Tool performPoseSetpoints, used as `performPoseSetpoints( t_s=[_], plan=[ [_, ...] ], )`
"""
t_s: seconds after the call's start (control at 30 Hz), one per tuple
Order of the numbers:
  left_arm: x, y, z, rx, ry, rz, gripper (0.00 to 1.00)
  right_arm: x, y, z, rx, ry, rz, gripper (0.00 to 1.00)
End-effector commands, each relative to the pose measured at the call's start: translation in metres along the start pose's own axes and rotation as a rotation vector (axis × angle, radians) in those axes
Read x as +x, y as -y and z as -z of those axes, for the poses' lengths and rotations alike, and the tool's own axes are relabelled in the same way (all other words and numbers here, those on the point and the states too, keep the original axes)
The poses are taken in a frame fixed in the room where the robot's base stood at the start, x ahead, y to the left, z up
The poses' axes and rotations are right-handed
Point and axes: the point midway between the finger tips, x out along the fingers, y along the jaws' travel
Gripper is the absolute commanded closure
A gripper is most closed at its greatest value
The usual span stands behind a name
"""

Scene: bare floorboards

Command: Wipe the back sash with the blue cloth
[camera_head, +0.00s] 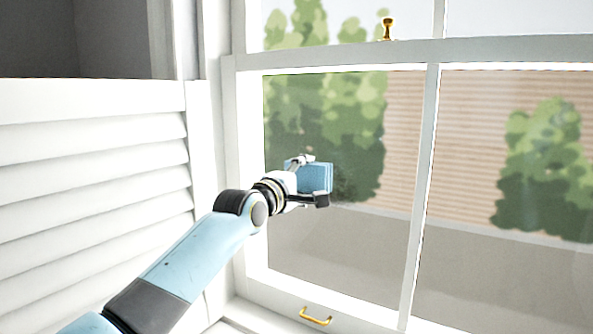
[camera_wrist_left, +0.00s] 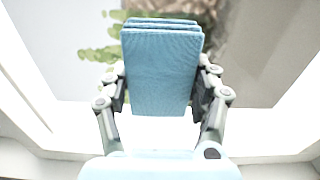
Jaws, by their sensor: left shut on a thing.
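The blue cloth (camera_head: 316,177) is a folded pad held up in front of the left pane of the lower window sash (camera_head: 432,150). My left gripper (camera_head: 308,180) is shut on it. In the left wrist view the cloth (camera_wrist_left: 162,75) sits between the two fingers of the gripper (camera_wrist_left: 161,90), its layered edge facing the glass. A dark smudge shows on the pane just right of the cloth. I cannot tell whether the cloth touches the glass. My right gripper is not in view.
A brass lift handle (camera_head: 316,317) is on the bottom rail and a brass latch (camera_head: 388,28) on the meeting rail. A white louvred shutter (camera_head: 90,170) stands close on the left, beside my arm. A white vertical bar divides the panes.

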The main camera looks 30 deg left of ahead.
Motion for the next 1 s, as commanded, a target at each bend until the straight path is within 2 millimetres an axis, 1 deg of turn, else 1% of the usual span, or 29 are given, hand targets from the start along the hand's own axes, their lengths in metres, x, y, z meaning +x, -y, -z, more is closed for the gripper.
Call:
performPoseSetpoints(
  t_s=[0.23, 0.4, 0.53, 0.77, 1.0],
  plan=[
    [0.0, 0.0, -0.007, 0.0, 0.0, 0.0, 0.68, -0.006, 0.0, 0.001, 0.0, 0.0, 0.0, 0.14],
    [0.001, -0.002, -0.023, -0.002, 0.001, 0.001, 0.68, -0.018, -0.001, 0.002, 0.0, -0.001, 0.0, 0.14],
    [0.002, 0.0, -0.035, -0.001, 0.001, 0.0, 0.68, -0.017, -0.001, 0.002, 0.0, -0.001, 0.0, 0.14],
    [0.002, 0.001, -0.046, -0.001, 0.001, 0.0, 0.68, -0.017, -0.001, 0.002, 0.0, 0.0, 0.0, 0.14],
    [0.0, 0.002, -0.069, -0.001, 0.001, 0.0, 0.68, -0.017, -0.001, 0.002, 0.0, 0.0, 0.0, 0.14]
  ],
)
